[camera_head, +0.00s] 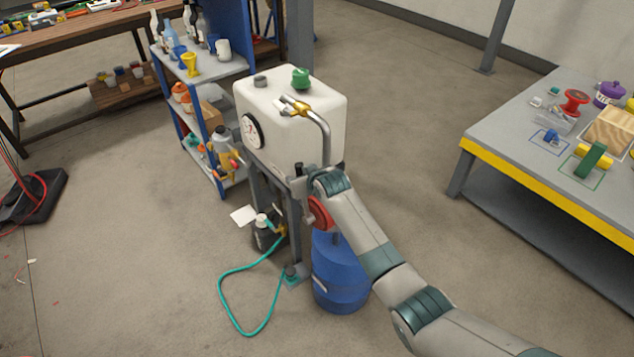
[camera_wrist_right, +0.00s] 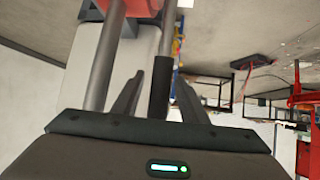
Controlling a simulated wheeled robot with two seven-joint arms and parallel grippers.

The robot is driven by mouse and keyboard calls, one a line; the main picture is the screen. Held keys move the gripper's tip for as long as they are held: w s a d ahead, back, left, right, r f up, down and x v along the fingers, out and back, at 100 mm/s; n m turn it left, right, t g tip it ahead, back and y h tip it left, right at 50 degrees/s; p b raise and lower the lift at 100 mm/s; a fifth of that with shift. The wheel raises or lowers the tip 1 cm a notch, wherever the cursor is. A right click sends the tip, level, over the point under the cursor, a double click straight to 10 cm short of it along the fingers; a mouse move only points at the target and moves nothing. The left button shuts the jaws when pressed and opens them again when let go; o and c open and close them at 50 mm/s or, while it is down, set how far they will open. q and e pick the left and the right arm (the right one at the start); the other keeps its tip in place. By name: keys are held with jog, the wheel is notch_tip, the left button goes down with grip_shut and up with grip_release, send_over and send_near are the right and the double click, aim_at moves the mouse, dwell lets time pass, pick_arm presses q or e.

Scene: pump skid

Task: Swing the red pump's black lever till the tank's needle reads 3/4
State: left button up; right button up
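The white tank (camera_head: 290,125) stands on a grey frame, with a round dial (camera_head: 252,132) on its left face. Its needle is too small to read. The red pump (camera_head: 318,212) sits above a blue drum (camera_head: 340,275), partly hidden by my right arm. In the right wrist view, the lever's black grip (camera_wrist_right: 161,90) on a grey rod lies between the fingers of my right gripper (camera_wrist_right: 160,75). The fingers appear open, with a visible gap on the left side of the grip. In the head view my right gripper (camera_head: 306,183) is small beside the tank's lower edge. My left gripper is out of view.
A bent metal pipe with a brass nozzle (camera_head: 295,105) rises in front of the tank. A teal hose (camera_head: 222,290) loops on the floor. A blue shelf (camera_head: 200,125) stands left behind; a yellow-edged table (camera_head: 520,180) stands right.

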jog(key=b+v, duration=0.1)
jog(key=v, duration=1.4)
jog(key=shift+f, duration=0.15)
